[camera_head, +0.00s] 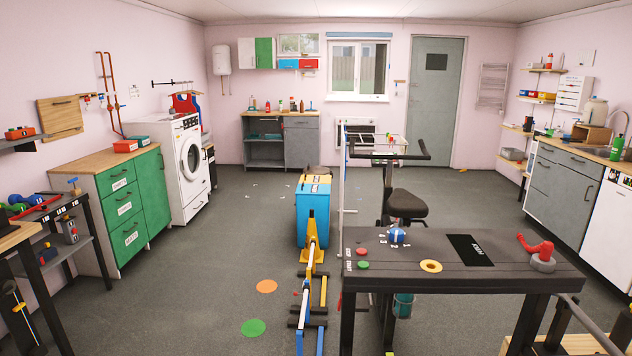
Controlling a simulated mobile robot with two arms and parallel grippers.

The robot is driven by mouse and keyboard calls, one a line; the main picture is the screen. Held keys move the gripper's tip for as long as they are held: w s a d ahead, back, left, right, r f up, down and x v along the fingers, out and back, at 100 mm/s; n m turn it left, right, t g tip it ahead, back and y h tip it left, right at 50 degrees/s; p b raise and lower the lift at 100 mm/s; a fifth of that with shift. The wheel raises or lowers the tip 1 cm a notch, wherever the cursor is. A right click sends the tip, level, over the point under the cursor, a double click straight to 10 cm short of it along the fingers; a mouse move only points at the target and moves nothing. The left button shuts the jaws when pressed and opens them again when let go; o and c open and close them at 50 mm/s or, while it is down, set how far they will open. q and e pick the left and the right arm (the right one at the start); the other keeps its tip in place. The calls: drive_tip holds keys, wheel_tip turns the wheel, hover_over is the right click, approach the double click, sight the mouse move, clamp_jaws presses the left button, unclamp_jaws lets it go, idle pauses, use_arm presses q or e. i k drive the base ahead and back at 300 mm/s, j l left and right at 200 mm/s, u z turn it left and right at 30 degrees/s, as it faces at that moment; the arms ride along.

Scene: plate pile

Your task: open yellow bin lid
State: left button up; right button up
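I cannot make out a yellow bin with a lid for certain. A yellow part (312,247) rises just in front of the box, above a low blue and yellow frame (311,312). I cannot tell whether that part belongs to a bin. Neither of my grippers shows in this view.
A green cabinet (124,211) and white washing machine (183,165) line the left. The left-centre floor is mostly clear.

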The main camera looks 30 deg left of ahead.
sight(307, 179)
drive_tip(key=u, duration=1)
drive_tip(key=i+j+u, duration=0.1)
drive_tip(key=j, duration=0.25)
drive_tip(key=i+j+u, duration=0.15)
drive_tip(key=j, duration=0.15)
drive_tip(key=j+u, duration=0.1)
drive_tip(key=j, duration=0.25)
drive_tip(key=i+j+u, duration=0.1)
drive_tip(key=j, duration=0.2)
drive_tip(key=i+j, duration=0.2)
drive_tip(key=i, duration=0.25)
drive_tip(key=i+j, duration=0.15)
drive_tip(key=i, duration=0.3)
drive_tip(key=i+j+u, duration=0.1)
drive_tip(key=i, duration=0.35)
drive_tip(key=i+j, duration=0.25)
drive_tip(key=i, duration=0.25)
drive_tip(key=i+l+z, duration=0.25)
drive_tip(key=i, duration=0.55)
drive_tip(key=i+z, duration=0.3)
drive_tip(key=i, duration=0.5)
drive_tip(key=i+j+z, duration=0.25)
drive_tip(key=i, duration=2.65)
